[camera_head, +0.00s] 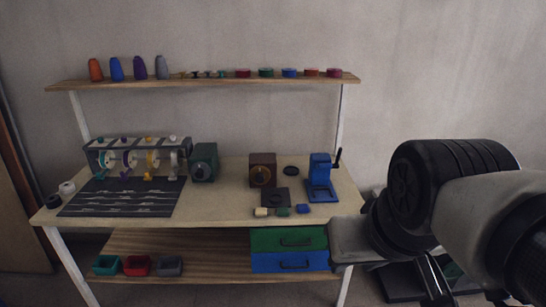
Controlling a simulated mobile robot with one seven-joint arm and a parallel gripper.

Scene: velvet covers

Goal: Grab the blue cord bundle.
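A small blue piece (303,208) lies at the front right of the worktable, beside a green piece (282,211) and a cream piece (261,212). It may be the blue cord bundle, but it is too small to be sure. Other blue things are a blue cone (116,69) and a flat blue roll (289,72), both on the upper shelf. My arm fills the right foreground.
The worktable (225,208) holds a spool rack (136,156), a dark mat (118,197), a green machine (203,162), a brown box (262,170) and a blue press (320,178). Below are small bins (137,266) and green and blue drawers (289,250). The front middle is clear.

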